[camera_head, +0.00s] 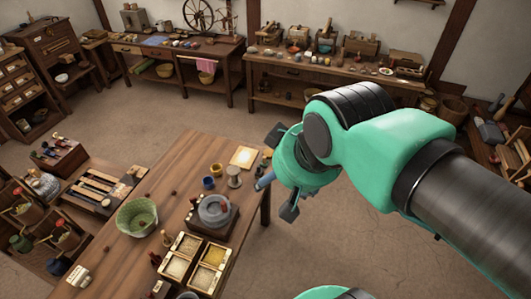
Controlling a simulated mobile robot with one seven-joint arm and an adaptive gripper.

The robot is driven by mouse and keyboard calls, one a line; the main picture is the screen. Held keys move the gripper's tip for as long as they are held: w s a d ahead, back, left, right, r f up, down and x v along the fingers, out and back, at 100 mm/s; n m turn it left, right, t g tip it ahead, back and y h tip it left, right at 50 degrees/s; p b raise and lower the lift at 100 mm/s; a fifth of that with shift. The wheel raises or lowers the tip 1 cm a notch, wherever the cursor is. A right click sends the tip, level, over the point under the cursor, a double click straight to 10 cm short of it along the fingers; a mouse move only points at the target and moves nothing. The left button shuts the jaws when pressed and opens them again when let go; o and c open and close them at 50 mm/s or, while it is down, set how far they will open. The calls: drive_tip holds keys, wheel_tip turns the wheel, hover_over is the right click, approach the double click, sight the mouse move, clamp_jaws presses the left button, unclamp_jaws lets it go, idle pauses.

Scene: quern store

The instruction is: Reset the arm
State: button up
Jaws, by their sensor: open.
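My gripper (282,176) is at the end of my green and black arm, right of the middle of the view.
The table bears a quern (214,211), a green basket (136,217), a divided wooden box (212,257) and small pots. Workbenches (289,70) line the back wall. Shelves stand at left and a rack (512,150) at right. The floor (330,230) right of the table is clear.

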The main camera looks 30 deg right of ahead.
wheel_tip(320, 180, down, 3)
drive_tip(key=b, duration=0.3)
drive_tip(key=shift+f, duration=0.2)
